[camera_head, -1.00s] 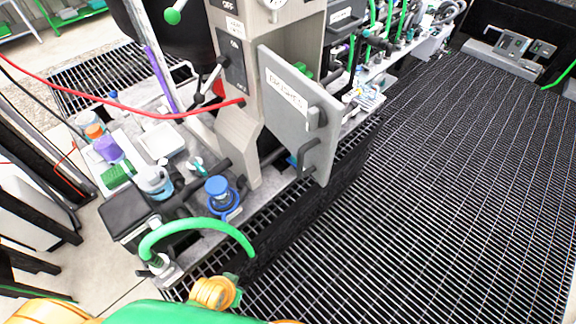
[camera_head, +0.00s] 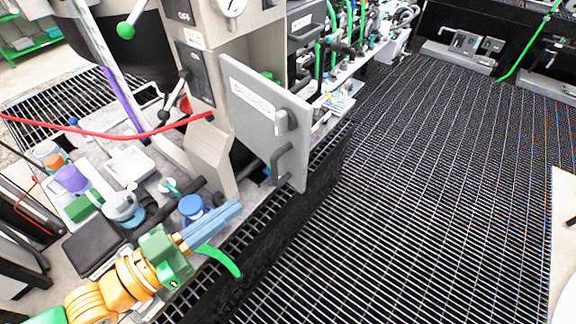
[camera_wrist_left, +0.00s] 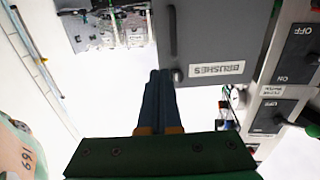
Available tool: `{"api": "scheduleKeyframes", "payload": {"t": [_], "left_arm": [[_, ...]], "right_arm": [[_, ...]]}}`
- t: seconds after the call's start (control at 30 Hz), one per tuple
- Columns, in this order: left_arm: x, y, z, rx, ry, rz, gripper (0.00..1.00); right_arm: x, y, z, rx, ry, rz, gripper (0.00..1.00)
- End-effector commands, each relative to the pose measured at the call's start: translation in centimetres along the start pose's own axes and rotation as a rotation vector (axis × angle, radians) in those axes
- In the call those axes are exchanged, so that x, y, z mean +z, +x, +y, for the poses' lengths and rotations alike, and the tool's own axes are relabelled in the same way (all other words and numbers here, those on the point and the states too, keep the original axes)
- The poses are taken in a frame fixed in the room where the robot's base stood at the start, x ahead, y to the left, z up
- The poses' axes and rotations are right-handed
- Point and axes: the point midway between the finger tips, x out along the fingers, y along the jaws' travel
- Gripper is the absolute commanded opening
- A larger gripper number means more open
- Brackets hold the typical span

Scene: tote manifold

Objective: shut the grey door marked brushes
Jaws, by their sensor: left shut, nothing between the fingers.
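The grey door (camera_head: 258,122) with a white label stands swung open from the beige cabinet in the head view. It has a dark latch (camera_head: 286,121) and a black pull handle (camera_head: 281,165) near its free edge. My right gripper is out of view.
A blue-capped jar (camera_head: 191,207) and a green hose (camera_head: 220,260) are close to my left gripper. Bottles and trays crowd the bench at left. The grated floor (camera_head: 430,200) at right is clear.

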Motion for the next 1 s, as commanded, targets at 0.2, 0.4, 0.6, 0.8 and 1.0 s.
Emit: {"api": "scheduleKeyframes", "payload": {"t": [0.2, 0.4, 0.6, 0.8, 1.0], "left_arm": [[-0.1, 2.3, 0.0, 0.002, 0.006, 0.011, 0.0], [-0.5, 5.6, -0.1, -0.003, 0.001, 0.01, 0.0], [-0.6, 9.9, 0.1, 0.002, 0.0, 0.007, 0.0], [-0.3, 12.8, 0.0, 0.001, 0.0, 0.002, 0.0], [0.0, 13.7, 0.1, 0.002, 0.003, 0.0, 0.0]], "right_arm": [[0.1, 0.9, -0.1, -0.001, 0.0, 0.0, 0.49], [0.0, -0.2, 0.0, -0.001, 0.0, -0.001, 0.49], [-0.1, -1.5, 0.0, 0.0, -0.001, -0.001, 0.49], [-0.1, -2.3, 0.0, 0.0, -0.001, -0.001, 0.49], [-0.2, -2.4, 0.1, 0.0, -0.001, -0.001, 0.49]]}}
